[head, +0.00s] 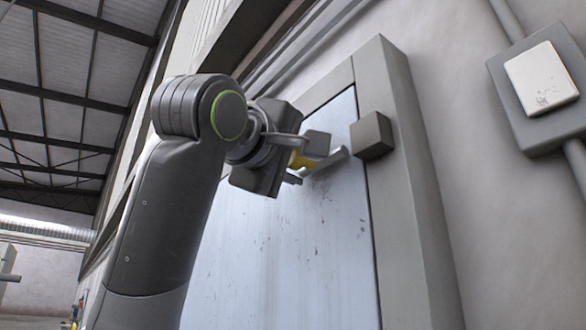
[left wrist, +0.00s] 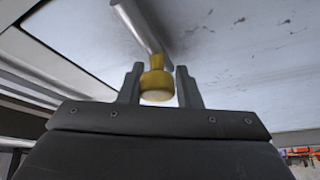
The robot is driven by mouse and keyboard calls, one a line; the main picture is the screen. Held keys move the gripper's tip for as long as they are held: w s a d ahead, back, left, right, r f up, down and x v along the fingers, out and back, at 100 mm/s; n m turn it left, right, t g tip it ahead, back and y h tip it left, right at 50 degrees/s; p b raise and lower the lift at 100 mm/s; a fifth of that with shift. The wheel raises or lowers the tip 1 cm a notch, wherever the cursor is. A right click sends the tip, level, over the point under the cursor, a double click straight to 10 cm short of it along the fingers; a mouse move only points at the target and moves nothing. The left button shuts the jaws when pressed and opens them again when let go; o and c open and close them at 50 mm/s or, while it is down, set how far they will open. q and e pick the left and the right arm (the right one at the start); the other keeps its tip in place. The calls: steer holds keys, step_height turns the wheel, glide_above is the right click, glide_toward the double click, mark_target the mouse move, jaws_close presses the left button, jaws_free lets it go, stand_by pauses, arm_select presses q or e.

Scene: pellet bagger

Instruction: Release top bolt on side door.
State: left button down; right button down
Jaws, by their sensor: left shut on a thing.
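The side door (head: 330,235) is a pale, scuffed panel in a grey frame. The top bolt shows near its upper edge as a silver bar (head: 336,157) with a yellow knob (head: 300,161). In the left wrist view the yellow knob (left wrist: 157,83) sits between the fingers of my left gripper (left wrist: 160,85), with the grey bar (left wrist: 140,25) running up from it. In the head view my left gripper (head: 300,160) is shut on the knob and partly hides it. A dark block (head: 372,135) sits on the frame, just right of the bar. My right gripper is out of view.
The door frame (head: 400,170) stands out along the door's right edge. A grey box with a white cover (head: 541,77) is on the wall farther right, with conduit above and below. Open hall space with roof beams lies to the left.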

arm_select(q)
steer(key=shift+a+r, duration=0.15)
steer(key=shift+s+d, duration=0.2)
steer(key=c, duration=1.2)
jaws_free()
steer(key=shift+w, duration=0.15)
steer(key=shift+o, duration=0.2)
steer(key=shift+a, duration=0.1)
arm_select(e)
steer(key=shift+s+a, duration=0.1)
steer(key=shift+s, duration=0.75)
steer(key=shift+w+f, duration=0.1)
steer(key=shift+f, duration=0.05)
